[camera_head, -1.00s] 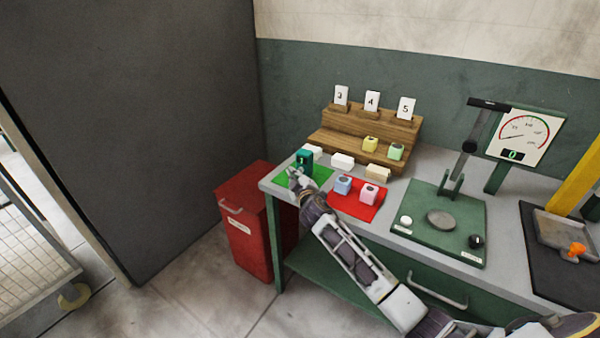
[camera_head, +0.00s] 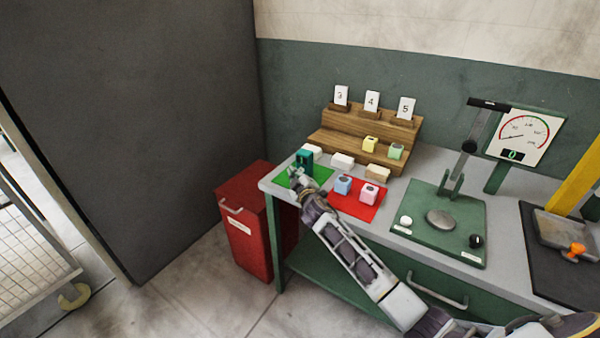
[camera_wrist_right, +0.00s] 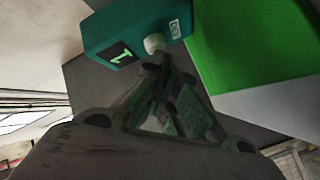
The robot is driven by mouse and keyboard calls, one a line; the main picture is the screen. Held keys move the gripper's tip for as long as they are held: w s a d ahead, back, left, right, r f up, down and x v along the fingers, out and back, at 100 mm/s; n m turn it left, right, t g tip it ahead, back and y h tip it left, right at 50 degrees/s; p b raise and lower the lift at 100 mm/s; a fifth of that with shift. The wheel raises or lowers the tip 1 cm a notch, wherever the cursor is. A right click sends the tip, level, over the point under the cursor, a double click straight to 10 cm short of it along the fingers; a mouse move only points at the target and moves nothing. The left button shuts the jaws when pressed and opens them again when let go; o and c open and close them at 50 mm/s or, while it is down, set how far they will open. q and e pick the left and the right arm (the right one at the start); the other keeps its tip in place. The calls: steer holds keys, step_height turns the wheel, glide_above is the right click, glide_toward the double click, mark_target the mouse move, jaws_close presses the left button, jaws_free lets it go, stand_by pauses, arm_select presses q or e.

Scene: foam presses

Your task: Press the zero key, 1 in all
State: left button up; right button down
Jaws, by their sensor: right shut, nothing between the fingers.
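A teal box (camera_head: 304,161) stands at the back of the green mat on the table's left end. In the right wrist view the teal box (camera_wrist_right: 120,30) has a lit display (camera_wrist_right: 122,54) reading 1, a round pale key (camera_wrist_right: 155,43) and a small label that I cannot read. My right gripper (camera_head: 294,174) is at the box's front left. In the wrist view its closed fingertips (camera_wrist_right: 154,66) are close to the pale key; I cannot tell whether they touch. They hold nothing. My left gripper is not in view.
A red mat (camera_head: 345,208) with blue and pink blocks lies right of my gripper. White blocks and a wooden stepped rack (camera_head: 350,120) stand behind. A green press (camera_head: 440,200) and a gauge (camera_head: 525,135) reading 0 are further right. A red bin (camera_head: 245,240) stands left of the table.

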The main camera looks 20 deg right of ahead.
steer(key=shift+w+d, duration=0.1)
stand_by(0.7)
steer(key=shift+s+a, duration=0.6)
steer(key=shift+a, duration=0.05)
steer(key=shift+s+a, duration=1.7)
steer(key=shift+a, duration=0.15)
steer(key=shift+s+f, duration=0.1)
